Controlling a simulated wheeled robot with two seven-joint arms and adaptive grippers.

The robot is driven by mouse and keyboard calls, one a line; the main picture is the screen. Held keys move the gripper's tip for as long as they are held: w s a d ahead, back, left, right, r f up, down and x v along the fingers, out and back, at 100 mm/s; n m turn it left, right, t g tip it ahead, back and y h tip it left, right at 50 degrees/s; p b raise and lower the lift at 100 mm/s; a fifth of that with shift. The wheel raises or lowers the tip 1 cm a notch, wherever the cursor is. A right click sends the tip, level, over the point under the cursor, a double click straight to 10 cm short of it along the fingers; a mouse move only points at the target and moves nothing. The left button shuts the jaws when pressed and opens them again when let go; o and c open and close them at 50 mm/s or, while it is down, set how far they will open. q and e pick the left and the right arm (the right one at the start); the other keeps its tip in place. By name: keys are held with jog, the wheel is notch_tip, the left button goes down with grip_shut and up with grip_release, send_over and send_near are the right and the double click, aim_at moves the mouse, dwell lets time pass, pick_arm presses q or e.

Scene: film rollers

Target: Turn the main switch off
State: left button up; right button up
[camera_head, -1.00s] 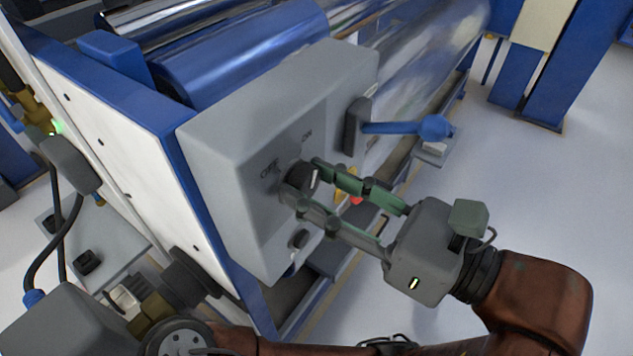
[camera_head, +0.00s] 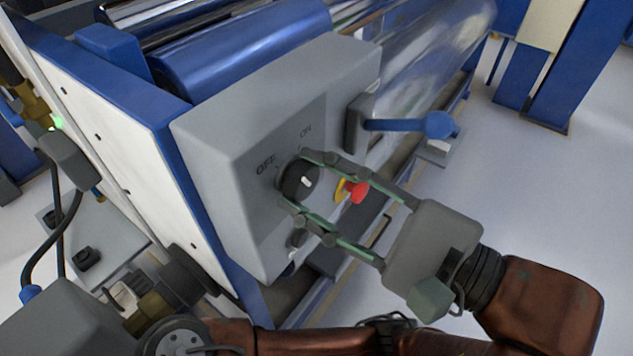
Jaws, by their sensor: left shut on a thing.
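The main switch is a round black knob (camera_head: 293,183) with a short white mark, on the front of a grey control box (camera_head: 225,150). The word OFF is printed to its upper left and ON to its upper right. My left gripper (camera_head: 297,181) is shut on the knob, one finger along its upper side and one along its lower side. The white mark sits right of the knob's middle; I cannot tell for sure which word the knob is set to. My right gripper is not in view.
A red button (camera_head: 359,192) on a yellow base sits just right of the knob, between my fingers. A small black knob (camera_head: 297,238) is below. A blue-handled lever (camera_head: 405,125) sticks out at the right. Film rollers (camera_head: 240,50) lie behind the box.

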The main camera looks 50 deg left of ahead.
pick_arm(q)
jog(key=shift+n, duration=0.7)
jog(key=o, duration=1.2)
jog(key=shift+c, duration=0.2)
jog(key=v, duration=1.2)
jog(key=shift+f, duration=0.1)
